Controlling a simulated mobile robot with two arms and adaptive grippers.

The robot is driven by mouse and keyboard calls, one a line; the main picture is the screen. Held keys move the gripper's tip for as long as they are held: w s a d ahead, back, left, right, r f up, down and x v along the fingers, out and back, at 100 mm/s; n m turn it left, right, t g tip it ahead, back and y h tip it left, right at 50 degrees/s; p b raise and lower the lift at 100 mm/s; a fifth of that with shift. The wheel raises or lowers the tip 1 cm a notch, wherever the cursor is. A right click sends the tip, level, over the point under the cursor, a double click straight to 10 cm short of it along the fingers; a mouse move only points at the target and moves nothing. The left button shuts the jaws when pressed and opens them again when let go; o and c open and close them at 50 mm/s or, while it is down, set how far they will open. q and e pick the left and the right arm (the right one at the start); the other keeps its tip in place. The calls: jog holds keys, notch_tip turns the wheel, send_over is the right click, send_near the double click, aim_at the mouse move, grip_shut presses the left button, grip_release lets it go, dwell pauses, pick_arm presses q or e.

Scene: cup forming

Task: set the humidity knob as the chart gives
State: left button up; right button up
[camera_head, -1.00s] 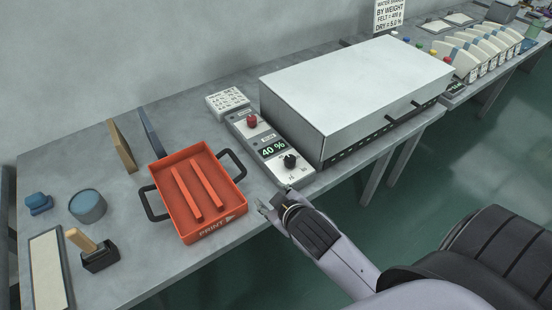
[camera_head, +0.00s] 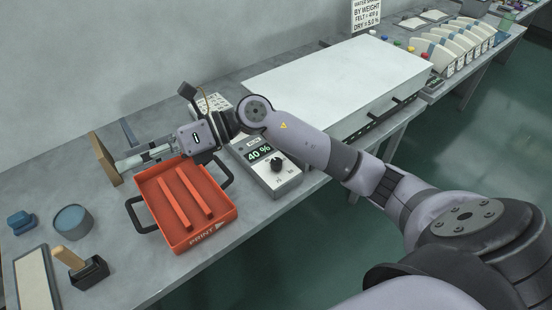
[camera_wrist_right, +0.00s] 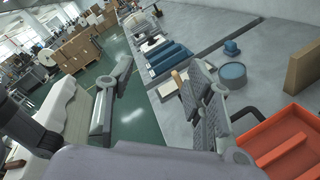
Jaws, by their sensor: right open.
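The control panel (camera_head: 270,172) stands in front of the white box, with a lit display (camera_head: 259,153) reading 40 % and a black knob (camera_head: 277,164) below it. The red knob at its far end is hidden behind my right arm. A small white card (camera_head: 210,103) with print too small to read lies behind the panel, partly covered by my wrist; I cannot tell if it is the chart. My right gripper (camera_head: 142,157) is open and empty, pointing left above the far edge of the orange tray, away from the knobs. Its spread fingers show in the right wrist view (camera_wrist_right: 155,100). My left gripper is not in view.
The orange tray (camera_head: 229,214) with two bars stands left of the panel. A brown board (camera_head: 104,158) stands near my fingertips. A blue round tub (camera_head: 73,221) and a stamp holder (camera_head: 90,272) are at left. The large white box (camera_head: 340,80) borders the panel.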

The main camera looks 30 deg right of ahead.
jog(key=w+d+f+n+g+h, duration=0.2)
jog(key=d+f+n+h, duration=0.1)
jog(key=d+f+h, duration=0.4)
notch_tip(320, 180, up, 2)
jog(key=m+g+h, duration=0.1)
jog(key=h, duration=0.9)
send_over(276, 161)
notch_tip(276, 161, down, 17)
jog(key=p, duration=0.3)
jog(key=shift+s, duration=0.1)
grip_shut()
